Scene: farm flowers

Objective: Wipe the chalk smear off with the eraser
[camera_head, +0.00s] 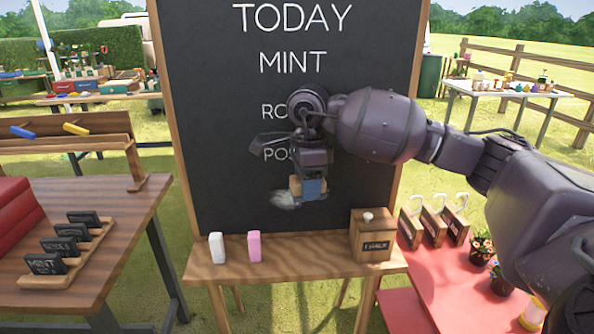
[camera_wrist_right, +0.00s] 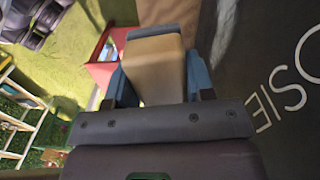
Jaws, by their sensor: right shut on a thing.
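The chalkboard (camera_head: 230,120) stands upright with white lettering. A pale chalk smear (camera_head: 284,200) shows low on it, partly hidden by my right gripper. My right gripper (camera_head: 308,188) is in front of the board, shut on the eraser (camera_head: 295,185), which has a tan wooden body. In the right wrist view the eraser (camera_wrist_right: 155,65) sits between the two blue-grey fingers, close to the board (camera_wrist_right: 270,60). I cannot tell whether it touches the board. My left gripper is not in view.
A wooden ledge table (camera_head: 310,262) below the board holds a white block (camera_head: 217,248), a pink block (camera_head: 254,246) and a wooden chalk box (camera_head: 372,236). A table with small signs (camera_head: 70,240) stands left. A red table (camera_head: 450,285) with potted flowers stands right.

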